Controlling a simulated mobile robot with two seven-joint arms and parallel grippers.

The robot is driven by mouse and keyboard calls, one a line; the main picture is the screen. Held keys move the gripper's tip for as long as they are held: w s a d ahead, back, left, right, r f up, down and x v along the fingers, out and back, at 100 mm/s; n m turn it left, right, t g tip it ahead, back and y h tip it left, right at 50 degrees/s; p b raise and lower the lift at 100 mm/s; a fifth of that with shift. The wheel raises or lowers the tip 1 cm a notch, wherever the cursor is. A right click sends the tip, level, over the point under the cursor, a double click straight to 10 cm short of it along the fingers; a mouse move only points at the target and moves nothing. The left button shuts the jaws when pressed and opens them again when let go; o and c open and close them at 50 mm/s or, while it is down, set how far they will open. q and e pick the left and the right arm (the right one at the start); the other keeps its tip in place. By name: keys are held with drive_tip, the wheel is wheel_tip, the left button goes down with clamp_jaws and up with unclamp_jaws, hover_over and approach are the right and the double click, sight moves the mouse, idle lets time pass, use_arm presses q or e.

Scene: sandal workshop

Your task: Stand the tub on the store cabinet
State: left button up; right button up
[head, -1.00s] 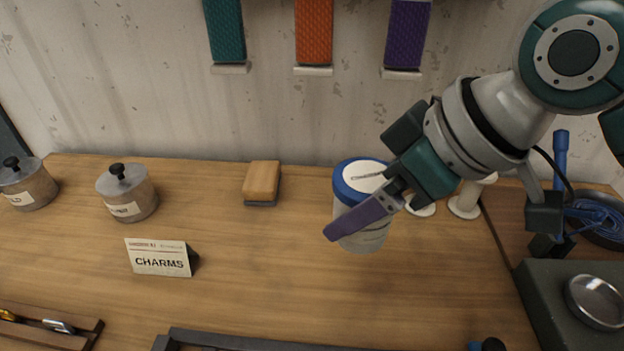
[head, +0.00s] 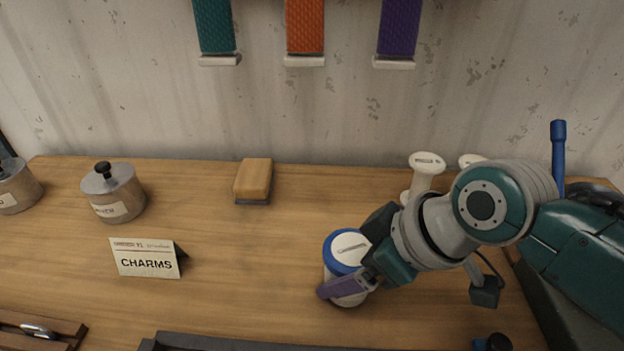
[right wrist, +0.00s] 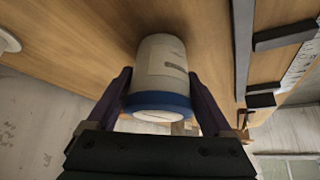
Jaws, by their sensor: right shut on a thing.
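The tub (head: 345,250) is white with a blue-rimmed lid and a label on top. My right gripper (head: 347,287) is shut on its sides, with one purple finger across its near face. The right wrist view shows the tub (right wrist: 161,65) between both fingers of the gripper (right wrist: 160,92). The tub is roughly upright over the front part of the wooden bench (head: 220,270); I cannot tell whether its base touches the wood. No store cabinet can be made out in these views. My left gripper is not in view.
A CHARMS sign (head: 146,262), a lidded metal pot (head: 113,195) and a wood-topped block (head: 253,180) stand to the left. White spools (head: 426,170) stand behind my right arm. A dark rail (head: 230,343) runs along the front.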

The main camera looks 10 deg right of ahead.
drive_tip(key=shift+f, duration=0.15)
drive_tip(key=o, duration=1.4)
drive_tip(key=shift+r, duration=0.35)
drive_tip(key=p+v, duration=0.3)
drive_tip(key=v, duration=0.8)
drive_tip(key=s+d+m+h, duration=0.1)
drive_tip(key=s+m+h, duration=0.1)
drive_tip(key=s, duration=0.5)
drive_tip(key=s+d+m+g+h, duration=0.1)
drive_tip(key=s+m, duration=0.3)
drive_tip(key=s, duration=0.4)
drive_tip(key=shift+d+r+h, duration=0.2)
drive_tip(key=shift+d+h, duration=0.3)
drive_tip(key=shift+d, duration=0.25)
